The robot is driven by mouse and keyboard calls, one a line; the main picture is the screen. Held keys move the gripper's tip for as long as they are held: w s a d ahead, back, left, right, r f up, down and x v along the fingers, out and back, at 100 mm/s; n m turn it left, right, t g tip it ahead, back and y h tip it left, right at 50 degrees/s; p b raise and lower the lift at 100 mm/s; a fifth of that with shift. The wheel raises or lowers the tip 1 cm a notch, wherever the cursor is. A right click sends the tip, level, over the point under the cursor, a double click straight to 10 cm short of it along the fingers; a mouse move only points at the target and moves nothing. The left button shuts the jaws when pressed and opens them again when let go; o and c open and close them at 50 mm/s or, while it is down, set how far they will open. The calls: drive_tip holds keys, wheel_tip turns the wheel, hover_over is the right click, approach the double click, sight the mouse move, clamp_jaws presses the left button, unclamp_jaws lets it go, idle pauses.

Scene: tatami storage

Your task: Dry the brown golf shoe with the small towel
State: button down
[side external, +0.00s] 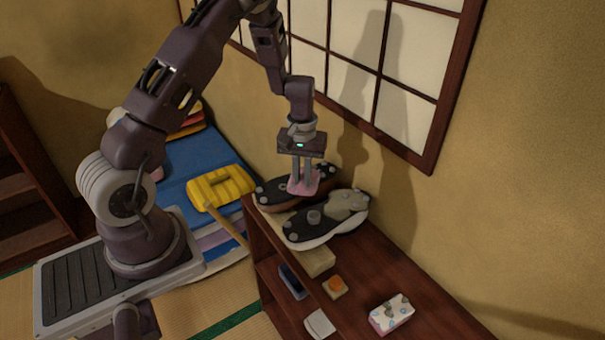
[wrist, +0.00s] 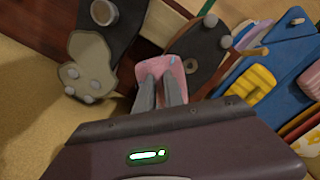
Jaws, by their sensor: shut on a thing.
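My gripper (side external: 302,185) is shut on a small pink towel (side external: 298,187). The towel also shows between the fingertips in the wrist view (wrist: 168,68). It is at the brown golf shoe (side external: 268,192), which lies sole up with its studs showing at the shelf's far end. In the wrist view the towel overlaps this shoe's dark sole (wrist: 203,50); I cannot tell how firmly it touches. A second shoe, black and white (side external: 326,220), lies sole up beside it, nearer the camera. The towel and fingers hide part of the brown shoe.
An orange-topped item (side external: 335,286) and a patterned box (side external: 391,314) stand nearer the camera. A yellow item (side external: 222,188) lies on blue bedding at left. The papered window (side external: 350,60) and wall are close behind.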

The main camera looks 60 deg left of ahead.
drive_tip(key=shift+r, duration=0.1)
idle(0.3)
drive_tip(key=shift+r, duration=2.9)
drive_tip(key=shift+w+a+f, duration=0.2)
drive_tip(key=shift+f, duration=0.6)
drive_tip(key=shift+w+a+f, duration=0.15)
drive_tip(key=shift+a+f, duration=0.05)
drive_tip(key=shift+f, duration=0.6)
drive_tip(key=shift+w+a+f, duration=0.2)
drive_tip(key=shift+f, duration=0.6)
drive_tip(key=shift+f, duration=0.6)
drive_tip(key=shift+d, duration=0.1)
drive_tip(key=shift+s+d, duration=0.55)
drive_tip(key=shift+s, duration=0.1)
drive_tip(key=shift+w, duration=0.1)
